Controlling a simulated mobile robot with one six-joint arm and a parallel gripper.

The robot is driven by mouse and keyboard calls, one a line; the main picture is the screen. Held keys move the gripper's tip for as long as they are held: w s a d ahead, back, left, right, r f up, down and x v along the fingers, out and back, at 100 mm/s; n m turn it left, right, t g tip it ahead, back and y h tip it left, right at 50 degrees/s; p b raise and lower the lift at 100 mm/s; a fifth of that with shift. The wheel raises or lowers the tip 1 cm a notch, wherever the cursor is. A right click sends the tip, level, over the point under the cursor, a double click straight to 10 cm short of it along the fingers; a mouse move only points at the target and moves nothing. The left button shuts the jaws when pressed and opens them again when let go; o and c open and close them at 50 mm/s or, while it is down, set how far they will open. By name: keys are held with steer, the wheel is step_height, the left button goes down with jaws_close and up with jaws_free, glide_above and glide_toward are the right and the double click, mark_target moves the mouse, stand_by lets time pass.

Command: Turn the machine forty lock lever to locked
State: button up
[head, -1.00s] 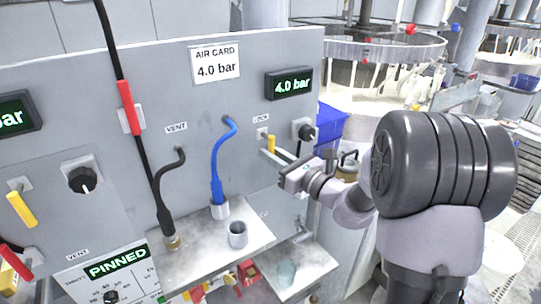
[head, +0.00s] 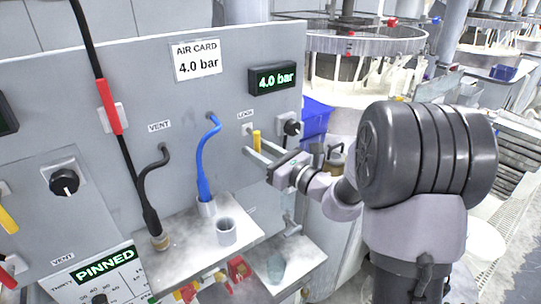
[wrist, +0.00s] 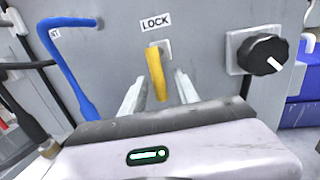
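The yellow lock lever (head: 257,141) hangs down from a small plate under the LOCK label on the grey panel. In the wrist view the lever (wrist: 156,73) points downward, slightly tilted. My gripper (head: 262,157) is open in front of the panel at the lever. In the wrist view the fingers of my gripper (wrist: 160,94) stand on either side of the lever's lower part, with a gap visible on both sides. Whether the fingertips touch the panel cannot be told.
A black knob (wrist: 262,54) sits close to the right of the lever. A blue hose (head: 205,160) runs to a shelf (head: 187,238) on the left. A 4.0 bar display (head: 273,78) is above.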

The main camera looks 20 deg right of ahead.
steer(key=p+v, duration=0.1)
steer(key=v, duration=1.6)
steer(key=shift+a+r, duration=0.1)
steer(key=s+a+n+g+y, duration=0.25)
steer(key=a+n+g, duration=0.2)
steer(key=a, duration=0.35)
steer(key=s+a+n+g+y, duration=0.1)
steer(key=s+a+n+g, duration=0.3)
steer(key=a+n, duration=0.25)
steer(key=s+a+f+n+g+h, duration=0.2)
steer(key=s+a+n+g+h, duration=0.1)
steer(key=s+n, duration=0.25)
steer(key=s+a+f+n+g+h, duration=0.2)
steer(key=s+n+h, duration=0.2)
steer(key=s, duration=0.2)
steer(key=d+n+t+h, duration=0.1)
steer(key=d+r+n+t+h, duration=0.1)
steer(key=d+n, duration=0.1)
steer(key=s+d+r+n+t+h+b, duration=0.1)
steer(key=n, duration=0.1)
steer(key=shift+s+d+h, duration=0.1)
steer(key=shift+d+h, duration=0.2)
steer(key=shift+h, duration=0.05)
